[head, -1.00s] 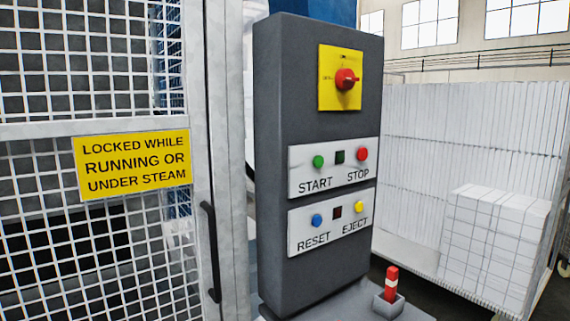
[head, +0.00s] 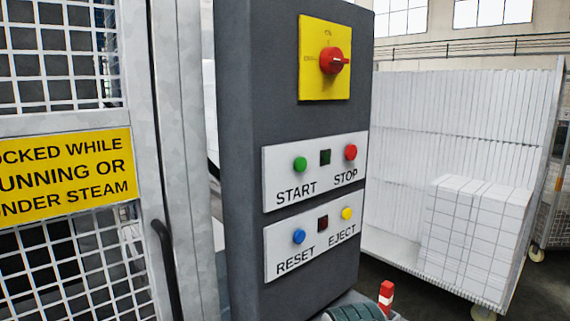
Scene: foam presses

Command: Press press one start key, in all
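The green START key (head: 300,164) is on the upper white plate of a dark grey control post (head: 245,120), left of a dark green lamp (head: 325,157) and the red STOP key (head: 351,152). The lamp looks unlit. On the lower plate are the blue RESET key (head: 299,237), a dark red lamp (head: 323,222) and the yellow EJECT key (head: 346,213). A red rotary switch (head: 333,61) on a yellow plate is above. My gripper's fingers are not in view. A dark rounded piece, possibly part of my arm, shows at the bottom edge.
A mesh guard door (head: 60,65) with a yellow sign (head: 70,173) and a black handle (head: 166,262) stands at left. A red-and-white peg (head: 386,295) is low beside the post. A cart with white foam blocks (head: 470,235) stands at right.

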